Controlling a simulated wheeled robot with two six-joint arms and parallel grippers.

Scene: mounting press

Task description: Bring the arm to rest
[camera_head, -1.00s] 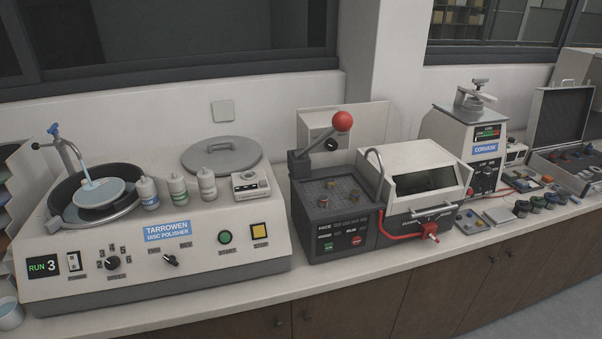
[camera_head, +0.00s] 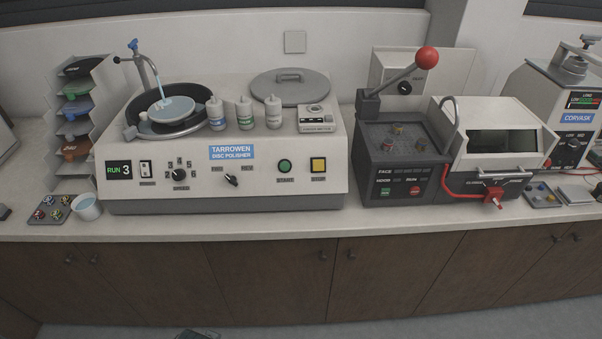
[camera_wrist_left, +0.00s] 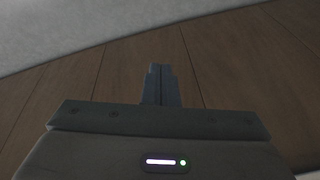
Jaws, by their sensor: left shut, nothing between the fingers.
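My left gripper (camera_wrist_left: 161,84) shows in the left wrist view with its two fingers together and nothing between them. Behind it are only brown wooden cabinet fronts and a strip of grey floor. In the head view neither gripper can be made out. A small dark shape shows at the bottom edge of that view, too little of it to tell what it is.
The counter (camera_head: 300,228) holds a disc polisher (camera_head: 130,190) with a lit RUN 3 display, a dark press unit (camera_head: 400,165) with a red-knobbed lever (camera_head: 426,58), and a white hooded machine (camera_head: 500,145). A cup (camera_head: 87,208) stands at the left. Floor is free in front.

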